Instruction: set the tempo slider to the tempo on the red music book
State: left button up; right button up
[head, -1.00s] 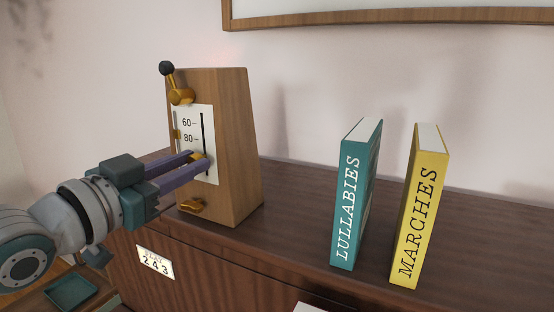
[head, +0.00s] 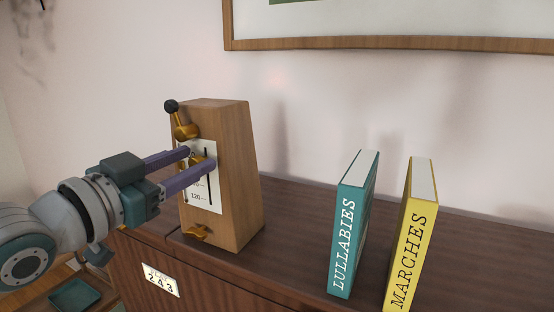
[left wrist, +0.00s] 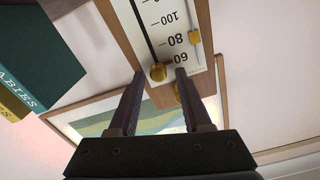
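The wooden metronome (head: 232,170) stands upright on the cabinet, a white tempo scale (head: 202,204) on its front. Its gold slider knob (head: 197,159) sits in a dark vertical slot. In the left wrist view the scale is inverted, and the knob (left wrist: 158,72) is at the low-number end, close to 60; the exact mark is hard to tell. My left gripper (head: 200,157) is open, its fingers on either side of the knob with gaps showing. No red music book is in view. My right gripper is out of view.
A teal LULLABIES book (head: 353,225) and a yellow MARCHES book (head: 411,235) stand upright on the cabinet (head: 290,240), right of the metronome. A plaque (head: 160,281) on the cabinet front reads 243. A framed picture (head: 400,44) hangs above. The cabinet top between metronome and books is clear.

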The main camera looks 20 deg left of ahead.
pick_arm(q)
jog(key=shift+o, duration=0.2)
jog(key=shift+s+f, duration=0.1)
jog(key=shift+s, duration=0.05)
jog(key=shift+s+f, duration=0.1)
jog(key=shift+s, duration=0.2)
jog(key=s+b, duration=0.2)
jog(key=s, duration=0.7)
jog(key=shift+a+b, duration=0.35)
jog(key=shift+b, duration=0.05)
